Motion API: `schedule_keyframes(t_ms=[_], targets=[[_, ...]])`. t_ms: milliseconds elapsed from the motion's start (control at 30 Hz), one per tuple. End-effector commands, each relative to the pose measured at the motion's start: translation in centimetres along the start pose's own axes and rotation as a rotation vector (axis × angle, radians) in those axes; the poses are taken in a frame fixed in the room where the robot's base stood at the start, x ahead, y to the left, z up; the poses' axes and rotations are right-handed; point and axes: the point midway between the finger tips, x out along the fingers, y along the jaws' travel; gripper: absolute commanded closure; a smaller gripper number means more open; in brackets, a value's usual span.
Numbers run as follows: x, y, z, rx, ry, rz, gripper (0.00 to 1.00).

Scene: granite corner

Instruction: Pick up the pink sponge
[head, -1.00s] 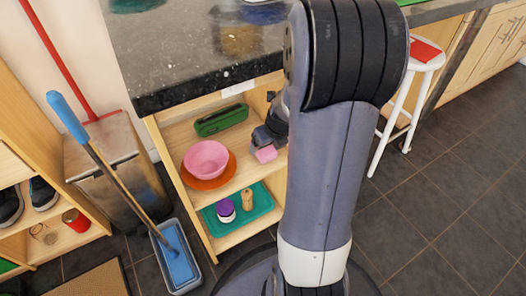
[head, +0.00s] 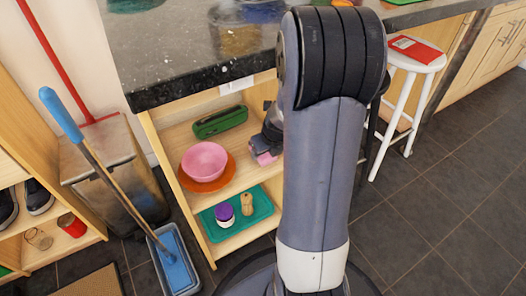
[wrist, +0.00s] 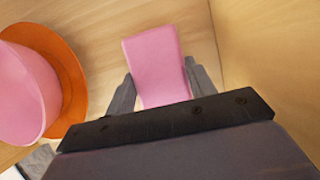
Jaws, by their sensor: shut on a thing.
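The pink sponge (wrist: 157,58) is a block between the two fingers of my gripper (wrist: 162,88) in the wrist view. My gripper is shut on it, with a finger against each side. In the head view the sponge (head: 264,159) shows at the right of the upper shelf, partly covered by my gripper (head: 267,149). I cannot tell whether it still touches the shelf board.
A pink bowl (head: 204,158) on an orange plate (head: 228,176) stands just left of the sponge. A green case (head: 219,122) lies behind. A teal tray (head: 262,203) holds small items on the shelf below. The dark countertop (head: 190,62) overhangs the shelves.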

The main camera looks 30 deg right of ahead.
Motion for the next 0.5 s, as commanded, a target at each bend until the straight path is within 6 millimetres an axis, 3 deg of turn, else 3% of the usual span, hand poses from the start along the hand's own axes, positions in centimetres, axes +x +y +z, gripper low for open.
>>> schedule_keyframes(t_ms=[133, 500], targets=[[-0.01, 0.0, 0.0, 0.0, 0.0, 0.0, 0.69], [-0.56, 0.0, 0.24, 0.0, -0.001, 0.0, 0.69]])
